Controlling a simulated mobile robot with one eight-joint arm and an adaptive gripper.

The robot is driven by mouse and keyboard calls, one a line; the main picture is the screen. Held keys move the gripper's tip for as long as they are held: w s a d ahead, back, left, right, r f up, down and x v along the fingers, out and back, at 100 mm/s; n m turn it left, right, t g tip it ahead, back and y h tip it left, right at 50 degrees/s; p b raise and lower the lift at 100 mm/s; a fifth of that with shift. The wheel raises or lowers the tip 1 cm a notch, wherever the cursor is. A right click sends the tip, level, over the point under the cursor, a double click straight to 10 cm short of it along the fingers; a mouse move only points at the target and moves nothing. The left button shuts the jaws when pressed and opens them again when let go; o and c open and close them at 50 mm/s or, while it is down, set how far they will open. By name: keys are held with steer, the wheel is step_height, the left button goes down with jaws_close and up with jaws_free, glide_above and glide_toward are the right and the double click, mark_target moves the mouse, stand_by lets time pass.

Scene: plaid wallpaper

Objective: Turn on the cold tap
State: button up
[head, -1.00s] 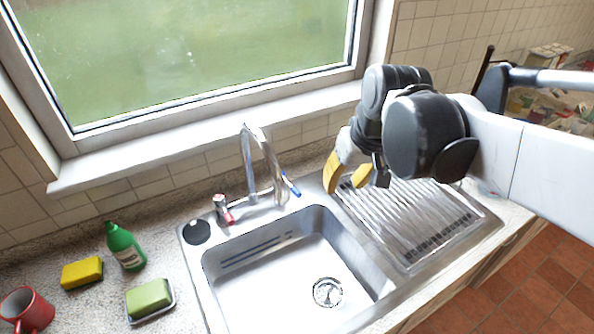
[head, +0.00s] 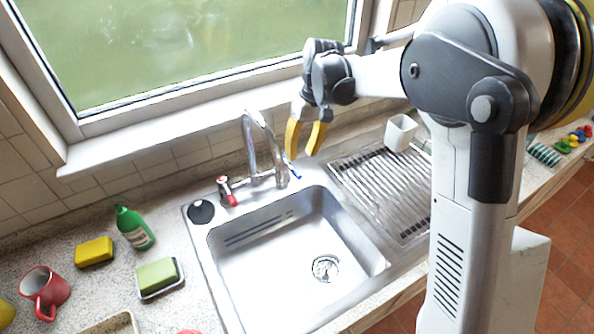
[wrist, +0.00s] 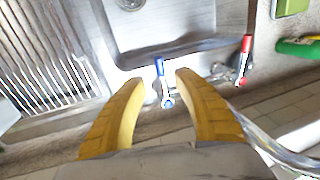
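The cold tap is the blue-marked lever (head: 292,172) on the right side of the chrome faucet (head: 250,150), behind the sink. It also shows in the wrist view (wrist: 160,66), pointing towards the basin. My gripper (head: 301,151) has yellow fingers pointing down just above and beside this lever. In the wrist view my gripper (wrist: 160,79) is open, and the blue lever appears in the gap between the fingertips. I cannot tell whether the fingers are level with it. The red hot tap lever (head: 226,191) is on the faucet's left; it also shows in the wrist view (wrist: 246,45).
The tall curved spout stands left of my gripper. The basin (head: 300,255) is empty. A white cup (head: 400,132) stands behind the drainer (head: 385,190). A green bottle (head: 134,228), sponges and a red mug (head: 44,287) lie left. The window sill is close behind.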

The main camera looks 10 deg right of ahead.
mark_target(297, 172)
steer(key=f, duration=0.2)
steer(key=a+f+b, duration=0.1)
steer(key=f, duration=0.4)
steer(key=shift+s+a, duration=0.15)
steer(key=shift+s, duration=0.1)
jaws_close()
